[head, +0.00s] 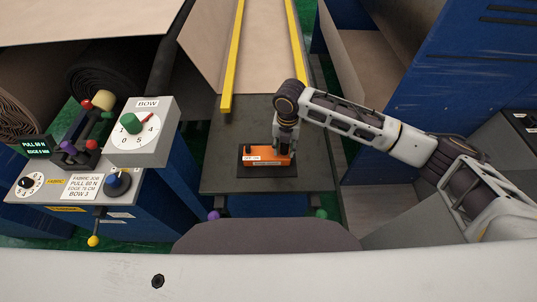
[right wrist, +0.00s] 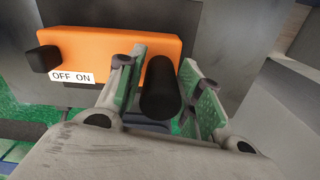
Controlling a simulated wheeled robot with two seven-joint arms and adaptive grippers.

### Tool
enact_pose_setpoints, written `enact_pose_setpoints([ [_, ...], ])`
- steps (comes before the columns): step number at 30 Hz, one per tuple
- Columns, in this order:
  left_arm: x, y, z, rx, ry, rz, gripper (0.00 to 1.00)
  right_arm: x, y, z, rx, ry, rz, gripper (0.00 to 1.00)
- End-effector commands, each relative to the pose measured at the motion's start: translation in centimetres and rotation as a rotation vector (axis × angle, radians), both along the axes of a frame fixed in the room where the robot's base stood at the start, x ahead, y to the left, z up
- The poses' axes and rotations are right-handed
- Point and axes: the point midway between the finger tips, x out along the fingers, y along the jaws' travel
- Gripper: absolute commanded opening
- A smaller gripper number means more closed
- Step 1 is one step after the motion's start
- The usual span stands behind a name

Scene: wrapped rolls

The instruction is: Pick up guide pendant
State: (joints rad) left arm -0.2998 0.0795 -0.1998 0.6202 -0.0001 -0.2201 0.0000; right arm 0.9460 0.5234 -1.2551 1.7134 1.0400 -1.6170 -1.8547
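The guide pendant is an orange box (head: 266,157) on a dark pad (head: 254,173) on the grey table. In the right wrist view the orange box (right wrist: 110,55) has an "OFF ON" label, a black knob at its left and a black cylinder (right wrist: 160,90) standing out at its right. My right gripper (head: 285,147) is down at the pendant's right part. Its green-padded fingers (right wrist: 162,85) are spread on either side of the black cylinder, with narrow gaps visible. Firm contact cannot be made out. My left gripper is not in view.
A control panel (head: 150,148) with a BOW dial and knobs stands at the left, near dark rolls (head: 105,70). Yellow rails (head: 232,60) run behind the table (head: 220,140). A blue cabinet (head: 450,60) stands at the right. The table left of the pendant is clear.

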Motion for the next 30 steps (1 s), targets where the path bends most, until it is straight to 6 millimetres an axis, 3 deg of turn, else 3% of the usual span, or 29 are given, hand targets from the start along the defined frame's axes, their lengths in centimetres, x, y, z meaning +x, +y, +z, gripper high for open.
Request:
enact_pose_setpoints([
  [1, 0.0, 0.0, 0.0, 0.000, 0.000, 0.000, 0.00, 0.0, 0.0, 0.0, 0.000, 0.000, 0.000, 0.25],
  [7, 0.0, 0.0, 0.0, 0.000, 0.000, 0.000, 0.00, 0.0, 0.0, 0.0, 0.000, 0.000, 0.000, 0.00],
  [23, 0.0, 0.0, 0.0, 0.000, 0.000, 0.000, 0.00, 0.1, 0.0, 0.3, 0.002, -0.001, 0.000, 0.00],
  [30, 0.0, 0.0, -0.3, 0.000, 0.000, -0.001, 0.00, 0.1, 0.0, 2.0, 0.003, -0.003, -0.001, 0.00],
])
